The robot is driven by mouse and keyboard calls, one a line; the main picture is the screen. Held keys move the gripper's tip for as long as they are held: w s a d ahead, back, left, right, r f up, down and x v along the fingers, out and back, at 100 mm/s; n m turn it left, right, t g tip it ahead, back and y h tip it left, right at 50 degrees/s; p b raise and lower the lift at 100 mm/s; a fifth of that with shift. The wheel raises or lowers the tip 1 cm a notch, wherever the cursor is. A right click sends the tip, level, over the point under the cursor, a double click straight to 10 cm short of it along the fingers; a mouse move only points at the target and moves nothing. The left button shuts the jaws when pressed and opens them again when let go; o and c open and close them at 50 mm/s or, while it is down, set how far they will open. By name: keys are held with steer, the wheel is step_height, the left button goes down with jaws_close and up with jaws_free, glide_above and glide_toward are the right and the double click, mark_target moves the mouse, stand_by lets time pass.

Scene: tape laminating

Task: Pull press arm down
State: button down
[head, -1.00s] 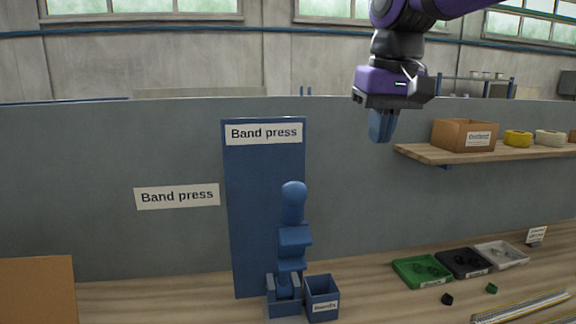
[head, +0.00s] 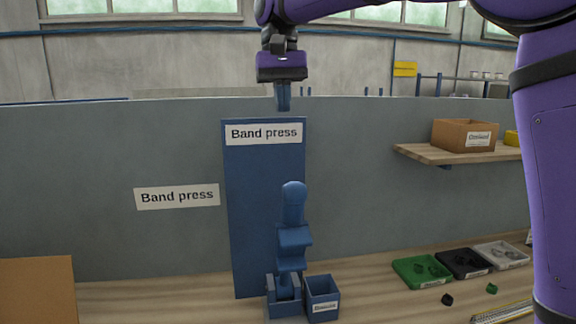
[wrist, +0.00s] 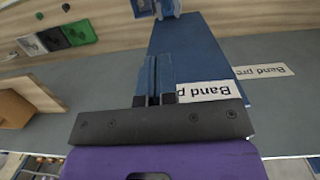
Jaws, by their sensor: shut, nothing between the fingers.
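The blue band press stands on the wooden bench in the head view, its press arm (head: 292,205) upright with a rounded knob on top. Its base (head: 284,300) rests on the bench in front of a tall blue back panel (head: 262,215) labelled "Band press". My gripper (head: 283,105) is shut and empty, pointing down, well above the press arm and near the top of the panel. In the wrist view my gripper (wrist: 160,62) has its fingers together over the panel (wrist: 195,60). Part of the press (wrist: 165,10) shows there at the top edge.
A small blue bin (head: 321,298) stands right of the press. Green (head: 422,271), black (head: 464,263) and light grey (head: 500,255) trays lie further right. A wooden shelf (head: 450,155) holds a cardboard box (head: 465,135). The bench left of the press is clear up to a brown board (head: 38,292).

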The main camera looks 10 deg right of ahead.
steer(key=shift+w+a, duration=0.25)
steer(key=shift+a, duration=0.05)
steer(key=shift+s+d+f, duration=0.15)
steer(key=shift+s+f, duration=0.65)
steer(key=shift+f, duration=1.2)
steer(key=shift+s+d+f, duration=0.1)
steer(key=shift+s+f, duration=0.75)
steer(key=shift+f, duration=1.15)
steer(key=shift+s+d+f, duration=0.15)
steer(key=shift+s+f, duration=0.65)
steer(key=shift+f, duration=1.2)
